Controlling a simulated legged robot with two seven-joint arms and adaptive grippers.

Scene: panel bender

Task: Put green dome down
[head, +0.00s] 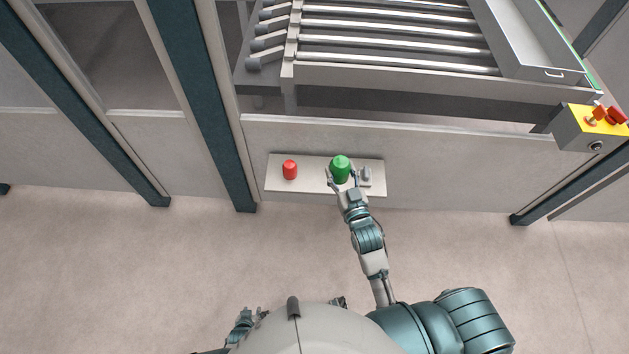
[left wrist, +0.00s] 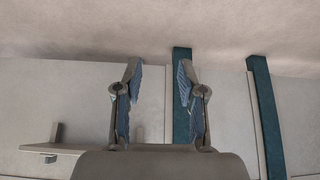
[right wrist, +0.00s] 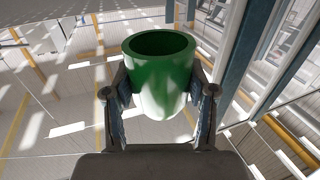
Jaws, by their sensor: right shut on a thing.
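The green dome (head: 340,168) shows over the small pale shelf (head: 325,188) on the machine's front; I cannot tell if it touches the shelf. My right gripper (head: 341,181) is shut on it. In the right wrist view the green dome (right wrist: 160,80) sits between both fingers, with its hollow open rim towards the top of the picture. My left gripper (head: 247,314) is low beside my body, away from the shelf. In the left wrist view the left gripper (left wrist: 159,75) is open and empty.
A red dome-like piece (head: 290,169) stands on the shelf's left part. A grey peg (head: 366,176) stands right of the green dome. A yellow-topped control box (head: 590,128) with red buttons juts out at right. Bare shelf shows between the red and green pieces.

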